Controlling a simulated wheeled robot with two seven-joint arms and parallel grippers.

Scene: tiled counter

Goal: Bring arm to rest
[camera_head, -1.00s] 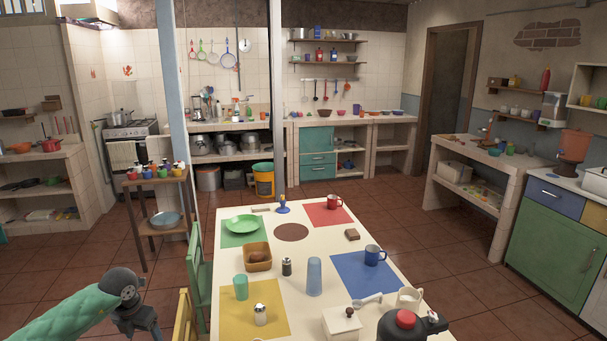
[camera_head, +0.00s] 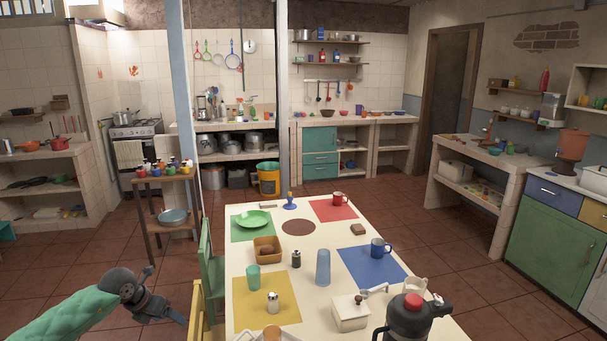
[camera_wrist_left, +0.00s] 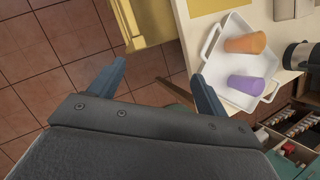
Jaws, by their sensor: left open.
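My left arm comes in from the lower left in the head view, with a green padded sleeve. Its gripper (camera_head: 166,294) hangs over the floor to the left of the yellow chair and the table, apart from both. In the left wrist view the two blue-grey fingers of the left gripper (camera_wrist_left: 160,90) stand wide apart, with nothing between them but floor and part of a chair. My right gripper does not show in either view.
The white table (camera_head: 318,263) bears cups, plates and coloured mats. A green chair (camera_head: 213,265) and a yellow chair (camera_wrist_left: 150,20) stand at its left side. A white tray (camera_wrist_left: 212,75) holds an orange cup (camera_wrist_left: 245,43) and a purple cup (camera_wrist_left: 246,85). Tiled floor at left is open.

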